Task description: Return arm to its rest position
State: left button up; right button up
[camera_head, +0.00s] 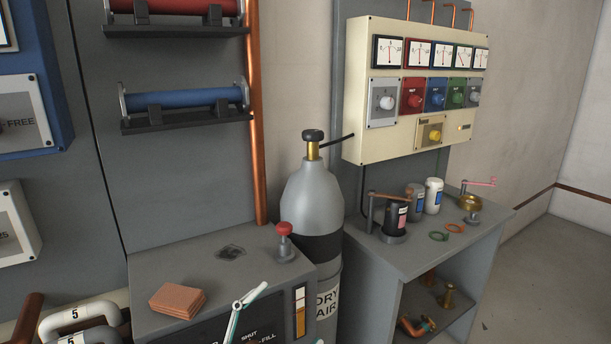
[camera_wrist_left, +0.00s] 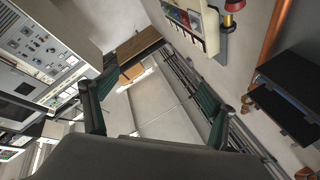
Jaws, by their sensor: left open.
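My left gripper (camera_head: 257,306) shows at the bottom of the head view, in front of the grey cabinet with the red knob. Only a pale, teal-edged finger shows clearly; the rest is cut off by the frame's lower edge. In the left wrist view the left gripper (camera_wrist_left: 155,100) has its two green-padded fingers wide apart with nothing between them. My right gripper is in neither view.
The grey cabinet (camera_head: 215,262) bears brown slabs (camera_head: 177,300) and a red-knobbed valve (camera_head: 284,240). A grey gas cylinder (camera_head: 313,200) stands beside it. The workbench (camera_head: 400,258) at right holds jars and cranks under a cream meter panel (camera_head: 372,150). Floor (camera_head: 545,275) is clear at far right.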

pick_arm(q)
jog(key=s+a+f+n+y, duration=0.1)
jog(key=a+f+n+y, duration=0.4)
jog(key=f, duration=0.6)
jog(key=s+a+f+n+y, duration=0.2)
jog(key=a+f+n+y, duration=0.35)
jog(key=f, duration=0.55)
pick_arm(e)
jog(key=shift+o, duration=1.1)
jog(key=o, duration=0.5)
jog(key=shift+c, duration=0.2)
pick_arm(q)
jog(key=s+a+f+n+g+y, duration=0.2)
jog(key=s+a+f+g+y, duration=0.2)
jog(key=s+f, duration=0.8)
notch_tip(320, 180, down, 3)
jog(key=shift+a+r+g, duration=0.15)
jog(key=shift+a+g, duration=0.15)
jog(key=shift+a, duration=0.9)
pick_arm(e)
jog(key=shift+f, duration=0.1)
